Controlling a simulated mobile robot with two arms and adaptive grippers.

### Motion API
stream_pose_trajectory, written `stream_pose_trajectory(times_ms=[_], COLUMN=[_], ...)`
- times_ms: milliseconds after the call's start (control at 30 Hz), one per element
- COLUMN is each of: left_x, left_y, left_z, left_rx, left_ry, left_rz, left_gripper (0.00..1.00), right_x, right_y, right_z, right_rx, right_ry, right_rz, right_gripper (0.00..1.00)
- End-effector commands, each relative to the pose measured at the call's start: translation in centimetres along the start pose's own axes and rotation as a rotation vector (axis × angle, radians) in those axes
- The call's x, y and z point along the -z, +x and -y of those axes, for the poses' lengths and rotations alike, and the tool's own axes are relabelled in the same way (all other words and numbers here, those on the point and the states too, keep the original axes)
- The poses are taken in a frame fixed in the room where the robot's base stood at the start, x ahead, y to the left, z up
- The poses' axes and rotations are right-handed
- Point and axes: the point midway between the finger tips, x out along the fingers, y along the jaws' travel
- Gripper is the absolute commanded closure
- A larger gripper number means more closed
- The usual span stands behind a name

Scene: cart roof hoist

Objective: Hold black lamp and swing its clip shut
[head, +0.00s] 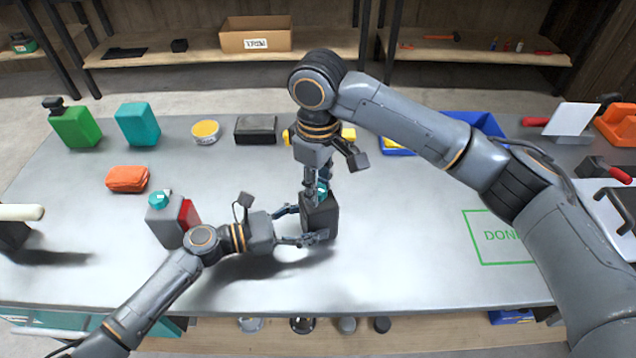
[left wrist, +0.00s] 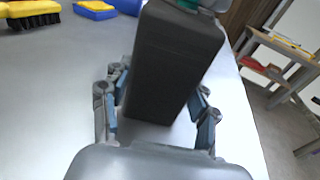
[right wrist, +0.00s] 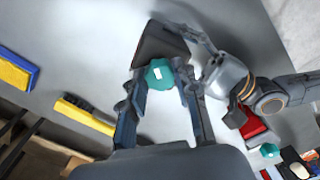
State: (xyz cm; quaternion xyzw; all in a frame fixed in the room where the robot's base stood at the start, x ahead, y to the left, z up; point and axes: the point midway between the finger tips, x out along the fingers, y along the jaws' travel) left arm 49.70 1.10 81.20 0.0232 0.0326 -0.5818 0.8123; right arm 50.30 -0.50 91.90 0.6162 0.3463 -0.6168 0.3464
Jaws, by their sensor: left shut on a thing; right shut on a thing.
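The black lamp (head: 320,217) stands roughly upright, a dark block with a teal part (right wrist: 160,73) at its top. My left gripper (head: 306,224) comes from the left and is shut around the lamp's body. In the left wrist view the lamp (left wrist: 172,65) sits between the fingers. My right gripper (head: 320,190) points down from above and is shut on the teal part. In the right wrist view the fingers lie on both sides of it. I cannot tell whether the teal part is the clip, or how far the clip is swung.
A grey-and-red box with a teal cap (head: 166,222) stands close to my left arm. An orange case (head: 127,179) lies further left. A green-outlined DONE area (head: 480,250) is at right. A yellow brush (left wrist: 30,10) and blue bin (head: 478,122) are behind.

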Motion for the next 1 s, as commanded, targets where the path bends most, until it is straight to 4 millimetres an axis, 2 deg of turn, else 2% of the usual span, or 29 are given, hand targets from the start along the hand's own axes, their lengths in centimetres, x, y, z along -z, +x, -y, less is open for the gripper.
stream_pose_trajectory(times_ms=[500,700,1000], left_x=[0.05,0.05,0.05], left_y=[0.03,0.04,0.04], left_z=[0.08,0.09,0.10], left_rx=[0.002,0.002,0.002], left_ry=[0.000,0.000,0.000], left_rz=[-0.001,-0.001,-0.001], left_gripper=[0.70,0.70,0.70], right_x=[0.10,0.10,0.09], right_y=[0.00,-0.03,-0.03], right_z=[0.10,0.06,0.00], right_rx=[0.002,0.001,0.001], right_ry=[0.452,0.568,0.651], right_rz=[-0.003,-0.003,-0.004], right_gripper=[1.00,1.00,1.00])
